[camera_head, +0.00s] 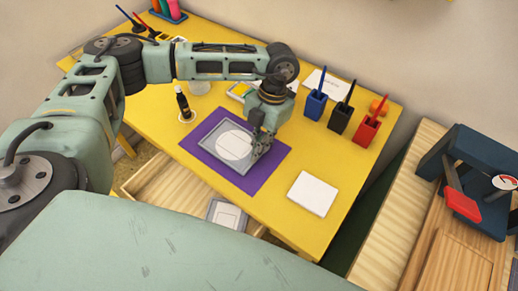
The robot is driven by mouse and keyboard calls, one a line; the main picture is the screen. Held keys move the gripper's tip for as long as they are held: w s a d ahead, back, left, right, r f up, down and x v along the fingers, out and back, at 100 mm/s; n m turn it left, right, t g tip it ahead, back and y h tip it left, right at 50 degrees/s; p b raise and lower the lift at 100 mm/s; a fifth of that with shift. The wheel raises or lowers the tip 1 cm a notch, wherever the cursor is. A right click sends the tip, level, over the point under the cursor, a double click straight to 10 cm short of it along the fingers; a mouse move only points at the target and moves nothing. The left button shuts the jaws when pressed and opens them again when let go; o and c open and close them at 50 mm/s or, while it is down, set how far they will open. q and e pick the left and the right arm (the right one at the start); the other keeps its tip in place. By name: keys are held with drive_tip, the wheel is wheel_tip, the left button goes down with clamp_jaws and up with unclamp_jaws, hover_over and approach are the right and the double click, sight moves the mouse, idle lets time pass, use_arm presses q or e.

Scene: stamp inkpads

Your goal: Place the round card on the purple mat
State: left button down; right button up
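The purple mat (262,176) lies on the yellow table. A grey rectangular tray or pad (215,163) is on the mat, tilted slightly in the picture. The white round card (232,146) shows over the grey piece; I cannot tell whether it rests on it or is held just above it. My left gripper (256,152) points down at the right side of the card and grey piece, over the mat. Its fingertips are small and dark, and I cannot tell whether they are closed on anything. My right gripper is not in view.
A dark bottle (183,103) stands left of the mat. A white block (313,194) lies to its right. Blue (316,103), black (340,119) and red (367,130) pen holders stand at the back right. An open wooden drawer (180,199) is below the table's front edge.

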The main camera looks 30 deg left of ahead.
use_arm(q)
drive_tip(key=c, duration=2)
unclamp_jaws()
drive_tip(key=shift+b+v, duration=0.45)
drive_tip(key=shift+v, duration=5.65)
drive_tip(key=shift+s, duration=0.1)
